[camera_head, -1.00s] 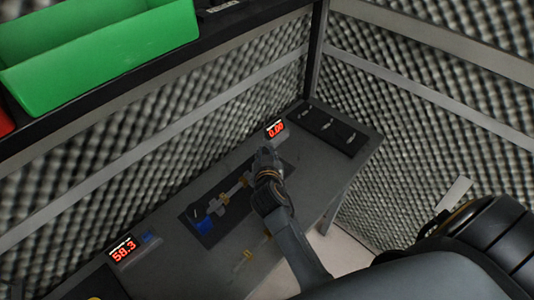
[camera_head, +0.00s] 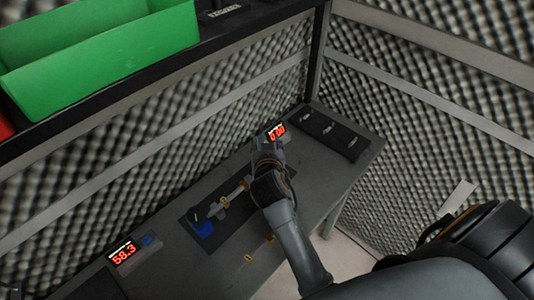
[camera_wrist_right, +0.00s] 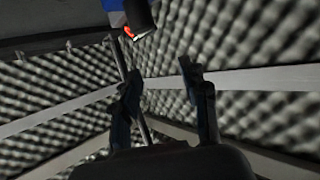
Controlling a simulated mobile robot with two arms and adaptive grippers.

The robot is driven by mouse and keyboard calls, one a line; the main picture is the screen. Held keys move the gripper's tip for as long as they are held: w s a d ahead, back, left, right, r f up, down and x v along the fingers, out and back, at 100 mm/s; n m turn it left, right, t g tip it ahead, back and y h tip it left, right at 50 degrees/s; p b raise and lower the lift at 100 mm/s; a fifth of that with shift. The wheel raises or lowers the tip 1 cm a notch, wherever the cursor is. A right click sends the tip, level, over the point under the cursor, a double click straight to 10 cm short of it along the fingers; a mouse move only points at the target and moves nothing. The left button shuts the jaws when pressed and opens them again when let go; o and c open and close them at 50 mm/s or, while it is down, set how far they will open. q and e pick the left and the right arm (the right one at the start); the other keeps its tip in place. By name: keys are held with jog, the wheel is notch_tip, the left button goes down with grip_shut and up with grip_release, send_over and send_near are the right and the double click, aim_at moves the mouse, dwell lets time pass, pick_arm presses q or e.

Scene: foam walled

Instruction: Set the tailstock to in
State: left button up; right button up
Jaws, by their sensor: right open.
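A small lathe-like fixture (camera_head: 233,196) lies on a dark plate on the bench, with a blue block (camera_head: 202,229) at its left end and pale and brass parts along its bar. My right gripper (camera_head: 267,143) is over the right end of the fixture and hides that end, so I cannot see how the tailstock is set. In the right wrist view my right gripper (camera_wrist_right: 162,88) has its fingers apart with nothing between them. My left gripper is not in view.
A red display (camera_head: 276,132) stands behind my right gripper, and another (camera_head: 123,254) reads 58.3 at the left. A dark panel with several switches (camera_head: 329,129) is at the bench's right end. A green bin (camera_head: 100,68) sits on the shelf above. Foam walls enclose the bench.

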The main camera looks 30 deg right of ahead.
notch_tip(320, 180, up, 4)
jog(key=shift+a+r, duration=0.1)
dwell(0.6)
